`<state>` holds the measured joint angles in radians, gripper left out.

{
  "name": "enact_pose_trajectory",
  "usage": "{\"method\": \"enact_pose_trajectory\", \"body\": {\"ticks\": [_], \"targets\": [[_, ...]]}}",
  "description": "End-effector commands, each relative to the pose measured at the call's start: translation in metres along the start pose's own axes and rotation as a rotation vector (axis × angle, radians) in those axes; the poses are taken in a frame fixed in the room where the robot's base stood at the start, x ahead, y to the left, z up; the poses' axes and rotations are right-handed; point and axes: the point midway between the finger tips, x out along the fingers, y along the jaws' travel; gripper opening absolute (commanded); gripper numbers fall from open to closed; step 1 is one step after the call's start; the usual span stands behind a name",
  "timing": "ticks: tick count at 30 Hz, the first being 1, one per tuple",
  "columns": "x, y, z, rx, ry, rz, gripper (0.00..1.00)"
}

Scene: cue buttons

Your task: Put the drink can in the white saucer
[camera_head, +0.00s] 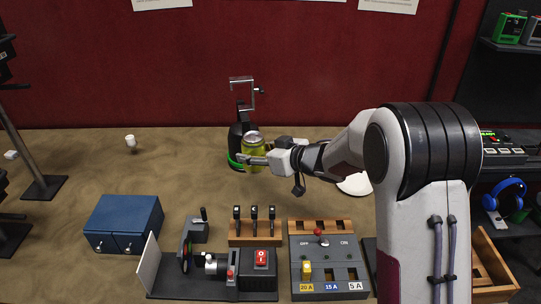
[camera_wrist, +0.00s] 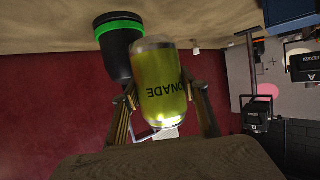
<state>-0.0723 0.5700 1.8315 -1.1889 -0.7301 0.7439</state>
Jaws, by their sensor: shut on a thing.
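The white saucer (camera_head: 354,186) lies on the table to the right of the can, partly hidden behind my arm.
The black device (camera_head: 238,135) with a green ring stands right behind the can. A blue box (camera_head: 124,223), a lever rack (camera_head: 255,232) and a switch panel (camera_head: 327,262) stand nearer the front. A small white item (camera_head: 130,141) is at the left. The left-back table is mostly clear.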

Motion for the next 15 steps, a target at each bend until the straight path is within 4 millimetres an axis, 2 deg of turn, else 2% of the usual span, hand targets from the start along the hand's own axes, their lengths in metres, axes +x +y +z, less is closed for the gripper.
{"method": "enact_pose_trajectory", "body": {"ticks": [8, 11, 15], "targets": [[-0.003, 0.006, 0.001, 0.004, 0.000, 0.009, 0.34], [-0.008, 0.016, 0.004, 0.010, 0.000, 0.024, 0.34], [-0.021, 0.039, 0.010, 0.026, -0.001, 0.059, 0.34]]}}
